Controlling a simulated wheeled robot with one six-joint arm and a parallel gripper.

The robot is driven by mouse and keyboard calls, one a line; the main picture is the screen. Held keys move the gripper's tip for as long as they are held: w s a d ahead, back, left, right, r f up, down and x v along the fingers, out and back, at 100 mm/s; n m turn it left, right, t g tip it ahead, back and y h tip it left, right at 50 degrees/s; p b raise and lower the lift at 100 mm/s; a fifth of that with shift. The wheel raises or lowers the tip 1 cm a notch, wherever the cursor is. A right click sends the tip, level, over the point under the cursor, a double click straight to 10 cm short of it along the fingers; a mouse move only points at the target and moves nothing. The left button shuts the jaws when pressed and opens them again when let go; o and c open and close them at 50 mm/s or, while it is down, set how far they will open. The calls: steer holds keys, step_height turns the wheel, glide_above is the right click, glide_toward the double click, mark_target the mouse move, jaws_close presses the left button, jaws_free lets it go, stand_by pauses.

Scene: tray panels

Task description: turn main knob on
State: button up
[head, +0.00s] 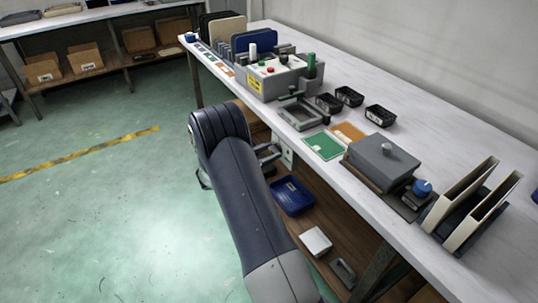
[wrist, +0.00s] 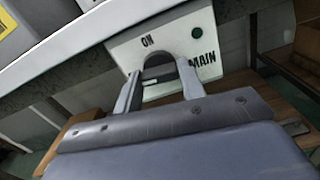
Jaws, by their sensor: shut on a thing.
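The main knob (wrist: 158,68) is a dark, rounded knob on a pale switch panel (wrist: 170,42) marked ON above it and MAIN at its right. My gripper (wrist: 157,78) has one finger on each side of the knob and is shut on it. The fingers cover parts of the knob, and I cannot tell which way it points. In the head view the panel (head: 288,157) is on the front of the bench below the top, and my gripper (head: 268,152) reaches it from the left; the knob is hidden there.
The bench top (head: 440,130) above carries a grey control box (head: 270,82), black trays, a grey box with a knob (head: 382,160) and upright panels at the right. A lower shelf holds a blue tray (head: 292,196) and a white box (head: 316,241). The floor at left is open.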

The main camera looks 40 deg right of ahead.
steer(key=m+b, duration=1.6)
steer(key=b, duration=0.3)
steer(key=shift+f+m, duration=0.15)
steer(key=shift+m, duration=0.15)
steer(key=o, duration=1)
steer(key=shift+a, duration=0.1)
steer(key=a+p, duration=0.2)
steer(key=a, duration=0.8)
steer(key=shift+w+a+p, duration=0.3)
steer(key=shift+a+p, duration=0.05)
